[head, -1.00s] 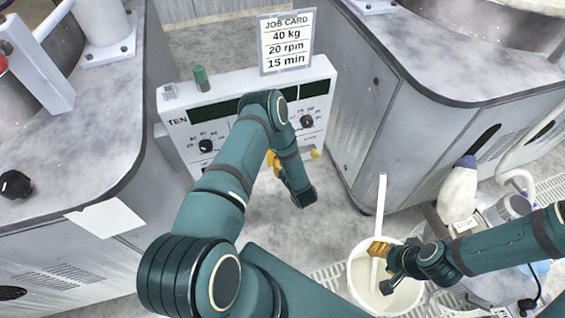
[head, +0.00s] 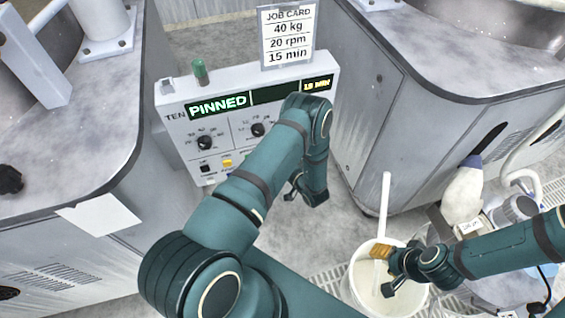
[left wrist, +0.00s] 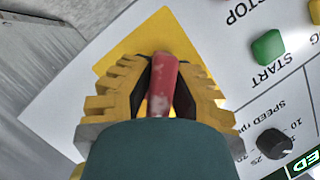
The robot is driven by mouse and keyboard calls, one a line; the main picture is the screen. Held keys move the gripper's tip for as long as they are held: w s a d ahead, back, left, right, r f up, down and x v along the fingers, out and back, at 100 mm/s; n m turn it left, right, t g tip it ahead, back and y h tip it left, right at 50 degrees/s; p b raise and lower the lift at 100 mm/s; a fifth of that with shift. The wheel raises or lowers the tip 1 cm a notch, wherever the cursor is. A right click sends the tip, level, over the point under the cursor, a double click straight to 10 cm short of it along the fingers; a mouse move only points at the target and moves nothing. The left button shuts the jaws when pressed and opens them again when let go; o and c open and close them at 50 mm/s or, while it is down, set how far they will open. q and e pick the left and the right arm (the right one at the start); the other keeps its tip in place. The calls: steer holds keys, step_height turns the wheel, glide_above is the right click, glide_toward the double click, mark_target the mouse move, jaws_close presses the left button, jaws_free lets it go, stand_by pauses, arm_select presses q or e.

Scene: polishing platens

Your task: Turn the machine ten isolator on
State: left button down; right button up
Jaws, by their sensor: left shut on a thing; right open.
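The machine ten control panel (head: 172,106) is a white box marked TEN. Its display (head: 218,105) is lit in green and reads PINNED, with 15 MIN at the right end. In the left wrist view the isolator's red handle (left wrist: 162,88) stands on a yellow plate (left wrist: 160,38). My left gripper (left wrist: 163,72) is shut around this handle, its yellow ribbed fingers on either side. In the head view my left arm hides the isolator and the gripper's fingers.
A job card (head: 288,38) and a green-capped part (head: 200,72) stand on the panel's top. Grey machine bodies (head: 85,150) flank it left and right (head: 400,120). The green START button (left wrist: 268,46) and a speed knob (left wrist: 274,143) lie close to my left gripper.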

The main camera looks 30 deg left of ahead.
arm_select(q)
steer(key=shift+a, duration=0.1)
steer(key=c, duration=1.2)
jaws_free()
steer(key=v, duration=1.2)
steer(key=shift+r, duration=0.1)
steer(key=shift+w, duration=0.1)
